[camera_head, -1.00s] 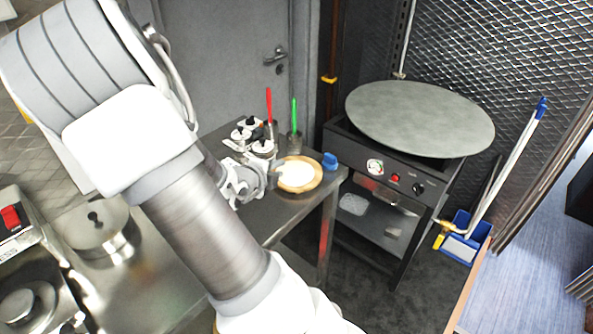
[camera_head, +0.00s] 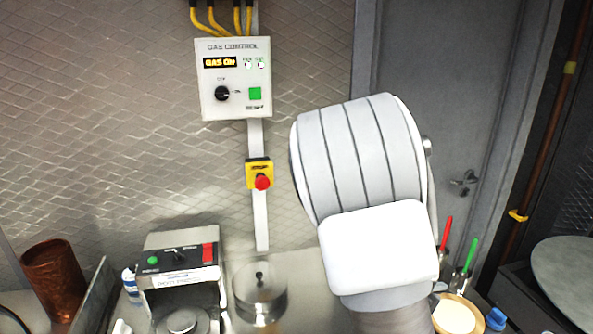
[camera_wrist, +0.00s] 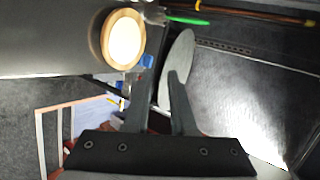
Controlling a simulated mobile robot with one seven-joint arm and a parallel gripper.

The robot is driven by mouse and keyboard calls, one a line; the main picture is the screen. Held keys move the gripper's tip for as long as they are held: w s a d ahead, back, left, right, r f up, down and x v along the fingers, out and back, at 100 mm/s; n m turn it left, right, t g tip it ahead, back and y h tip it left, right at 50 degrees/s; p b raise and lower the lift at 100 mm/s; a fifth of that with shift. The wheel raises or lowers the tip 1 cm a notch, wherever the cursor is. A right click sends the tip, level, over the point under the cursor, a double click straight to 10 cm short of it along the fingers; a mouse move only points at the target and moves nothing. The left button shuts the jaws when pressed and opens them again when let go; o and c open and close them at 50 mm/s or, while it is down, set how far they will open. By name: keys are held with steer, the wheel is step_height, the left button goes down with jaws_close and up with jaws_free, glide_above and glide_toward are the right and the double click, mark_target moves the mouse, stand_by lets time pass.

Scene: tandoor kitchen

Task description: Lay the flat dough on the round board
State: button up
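The round wooden board (camera_head: 438,318) is at the bottom right of the head view, cut off by the frame edge. A pale, flat round disc that looks like the flat dough (camera_head: 458,318) lies on it. In the wrist view the board (camera_wrist: 105,38) is at the upper left with the pale dough (camera_wrist: 126,40) inside its rim. My gripper (camera_wrist: 161,72) shows in the wrist view with its two fingers apart and nothing seen between them. It is apart from the board, to its lower right in that picture. The head view does not show my fingers.
A large grey round plate (camera_head: 568,272) is at the right. A machine with a red switch (camera_head: 178,262) and a lidded steel pot (camera_head: 260,290) stand on the left counter. Red (camera_head: 446,232) and green-handled (camera_head: 471,250) tools stand behind the board. A gas control box (camera_head: 233,80) hangs on the wall.

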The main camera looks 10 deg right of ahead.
steer(key=w+a+r+n+t+y, duration=0.1)
steer(key=a+r+n+y, duration=0.3)
steer(key=a, duration=0.3)
steer(key=a+r+n+t+y, duration=0.1)
steer(key=a+r+n+y, duration=0.15)
steer(key=a+n, duration=0.4)
steer(key=w+a+r+n+t+y, duration=0.1)
steer(key=a+r+n+t+y, duration=0.1)
steer(key=a+n+y, duration=0.4)
steer(key=s+a+r+n+g, duration=0.1)
steer(key=s+a+r+n, duration=0.1)
steer(key=s+r+n, duration=0.2)
steer(key=s+a+r+n+g+h, duration=0.1)
steer(key=s+a+r+n+g, duration=0.1)
steer(key=s+n, duration=0.8)
steer(key=s+r, duration=0.1)
steer(key=s, duration=0.2)
steer(key=shift+a+r+n, duration=0.3)
steer(key=shift+r+n, duration=0.05)
steer(key=shift+r, duration=0.05)
steer(key=shift+h, duration=0.25)
